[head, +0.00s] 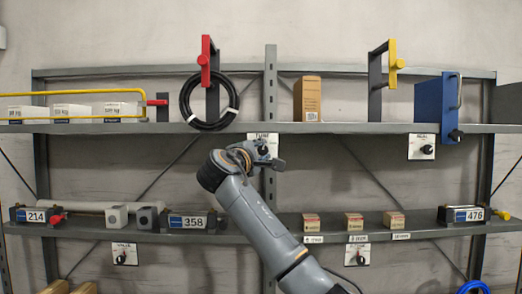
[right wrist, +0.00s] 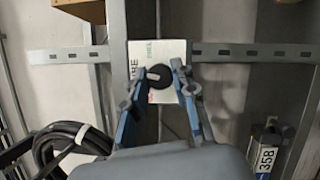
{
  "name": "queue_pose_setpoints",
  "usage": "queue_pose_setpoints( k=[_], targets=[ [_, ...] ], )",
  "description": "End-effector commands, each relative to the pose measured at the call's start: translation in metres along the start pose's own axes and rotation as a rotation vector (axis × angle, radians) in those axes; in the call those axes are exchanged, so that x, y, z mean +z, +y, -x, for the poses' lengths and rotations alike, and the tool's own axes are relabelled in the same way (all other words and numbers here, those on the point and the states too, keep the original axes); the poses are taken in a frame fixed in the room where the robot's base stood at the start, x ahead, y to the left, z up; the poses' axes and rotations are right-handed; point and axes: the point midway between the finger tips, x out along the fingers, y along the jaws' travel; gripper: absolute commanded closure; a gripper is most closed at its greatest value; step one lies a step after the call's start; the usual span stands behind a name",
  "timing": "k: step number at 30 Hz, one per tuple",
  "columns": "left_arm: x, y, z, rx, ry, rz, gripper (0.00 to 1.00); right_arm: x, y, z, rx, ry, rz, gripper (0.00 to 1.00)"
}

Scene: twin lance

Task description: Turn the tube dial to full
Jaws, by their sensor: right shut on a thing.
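The tube dial is a round black knob (right wrist: 160,76) with a pale pointer mark, on a white label plate (right wrist: 151,52) on the rack upright. In the right wrist view the pointer mark lies toward the left side of the knob. In the head view the plate marked "TUBE" (head: 262,137) shows just above my right gripper (head: 270,160), which hides the knob. In the right wrist view the two blue-sided fingers (right wrist: 160,84) of my right gripper stand on either side of the knob, shut on it. My left gripper is not in view.
A black hose coil (head: 187,103) hangs left of the dial, under a red-handled bracket (head: 206,63). Other dials sit at the REEL plate (head: 421,147), the lower left plate (head: 124,254) and lower right plate (head: 357,254). Boxes line the lower shelf (head: 440,231).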

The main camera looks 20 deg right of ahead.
Motion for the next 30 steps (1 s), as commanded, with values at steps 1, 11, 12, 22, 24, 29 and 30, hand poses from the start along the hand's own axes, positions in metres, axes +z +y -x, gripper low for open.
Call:
queue_pose_setpoints(
  k=[1,11,12,22,24,29,30],
  targets=[
    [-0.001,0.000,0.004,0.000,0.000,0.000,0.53,-0.001,0.001,0.000,-0.023,0.002,-0.043,1.00],
    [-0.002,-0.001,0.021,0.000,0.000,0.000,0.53,0.000,0.003,0.000,-0.144,0.000,-0.331,1.00],
    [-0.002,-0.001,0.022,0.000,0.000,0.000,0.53,0.000,0.003,0.000,-0.157,0.000,-0.366,1.00],
    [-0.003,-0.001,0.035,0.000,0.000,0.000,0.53,0.001,0.003,-0.001,-0.263,-0.001,-0.620,1.00],
    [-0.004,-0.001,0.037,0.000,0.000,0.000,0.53,0.001,0.002,-0.001,-0.280,-0.001,-0.662,1.00],
    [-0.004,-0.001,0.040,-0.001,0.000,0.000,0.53,0.001,0.002,-0.001,-0.312,-0.001,-0.736,1.00],
    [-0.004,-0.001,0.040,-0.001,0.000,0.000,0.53,0.000,0.002,-0.001,-0.318,-0.001,-0.750,1.00]
  ],
)
